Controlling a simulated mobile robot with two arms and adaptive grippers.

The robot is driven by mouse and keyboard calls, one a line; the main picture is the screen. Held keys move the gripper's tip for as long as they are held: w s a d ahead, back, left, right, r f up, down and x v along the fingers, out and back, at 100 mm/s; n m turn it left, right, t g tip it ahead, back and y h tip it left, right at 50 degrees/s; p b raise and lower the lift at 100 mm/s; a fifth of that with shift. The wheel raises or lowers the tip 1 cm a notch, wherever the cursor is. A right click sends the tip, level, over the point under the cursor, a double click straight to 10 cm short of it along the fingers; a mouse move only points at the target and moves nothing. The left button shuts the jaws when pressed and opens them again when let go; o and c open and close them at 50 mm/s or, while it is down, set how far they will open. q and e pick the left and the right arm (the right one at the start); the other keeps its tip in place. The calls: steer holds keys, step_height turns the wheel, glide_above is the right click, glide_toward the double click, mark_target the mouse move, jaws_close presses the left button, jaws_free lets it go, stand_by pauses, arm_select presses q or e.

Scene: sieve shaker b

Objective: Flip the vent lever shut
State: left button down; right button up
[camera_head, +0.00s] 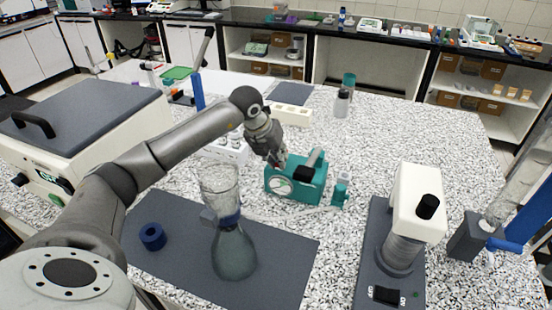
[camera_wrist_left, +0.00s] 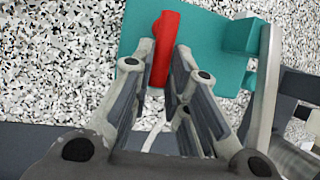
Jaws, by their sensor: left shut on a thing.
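The teal pump unit (camera_head: 312,190) stands on the speckled bench, with a round white gauge on its front. It also shows in the left wrist view (camera_wrist_left: 210,40). The red vent lever (camera_wrist_left: 164,50) sticks out over the teal body in the wrist view; in the head view my gripper hides it. My left gripper (camera_wrist_left: 163,75) has its two fingers on either side of the red lever and is shut on it. In the head view the left gripper (camera_head: 278,160) reaches down to the pump's back left. My right gripper is not in view.
A flask (camera_head: 235,255) with a clear funnel (camera_head: 220,182) stands on a dark mat (camera_head: 180,265) in front of the pump. A blue ring (camera_head: 152,236) lies left of it. A white device (camera_head: 416,195) stands at right. A white rack and bottles are behind.

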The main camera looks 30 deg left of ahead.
arm_select(q)
steer(key=c, duration=1.4)
jaws_free()
steer(key=v, duration=1.2)
steer(key=shift+r, duration=0.1)
steer(key=shift+w, duration=0.1)
